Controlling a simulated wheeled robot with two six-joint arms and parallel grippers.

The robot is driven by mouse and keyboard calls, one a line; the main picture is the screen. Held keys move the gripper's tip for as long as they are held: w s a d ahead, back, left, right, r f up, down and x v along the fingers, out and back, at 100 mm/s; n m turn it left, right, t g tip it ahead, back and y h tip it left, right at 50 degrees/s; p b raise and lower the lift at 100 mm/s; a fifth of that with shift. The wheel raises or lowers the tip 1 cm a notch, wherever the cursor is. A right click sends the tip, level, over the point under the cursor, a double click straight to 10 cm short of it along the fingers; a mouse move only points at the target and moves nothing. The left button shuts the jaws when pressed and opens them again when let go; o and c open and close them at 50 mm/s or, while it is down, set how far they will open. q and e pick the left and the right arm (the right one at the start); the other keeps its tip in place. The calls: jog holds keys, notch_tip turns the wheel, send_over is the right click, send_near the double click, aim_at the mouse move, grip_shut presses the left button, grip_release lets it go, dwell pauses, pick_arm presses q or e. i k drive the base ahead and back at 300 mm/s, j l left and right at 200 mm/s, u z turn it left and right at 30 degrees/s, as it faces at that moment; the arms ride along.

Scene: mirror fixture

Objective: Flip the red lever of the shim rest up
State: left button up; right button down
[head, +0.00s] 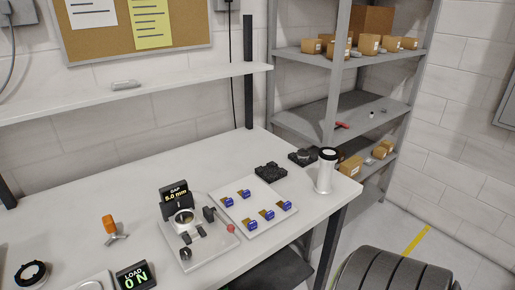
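The mirror fixture's pale base plate (214,250) sits on the white bench in the head view. It carries a round ring-shaped mount (184,217) and small black blocks. A dark display reading "GAP 5.0 mm" (176,199) stands behind the mount. At the plate's right side, the red lever (230,228) slants down to the right from a black block (209,213). Its red end is low, near the plate's edge. Neither of my grippers is in view.
A white tray (262,222) with several blue-and-brown pieces lies right of the fixture. A white cylinder (326,170) stands at the bench's right corner. An orange-topped tripod item (110,228) and a "LOAD ON" display (133,275) are to the left. The back-left bench is clear.

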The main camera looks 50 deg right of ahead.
aim_at(231, 227)
jog(key=k+l, duration=0.1)
jog(key=l, duration=0.3)
jog(key=k+l, duration=0.1)
jog(key=l, duration=0.7)
jog(key=k+l, duration=0.15)
jog(key=l, duration=0.25)
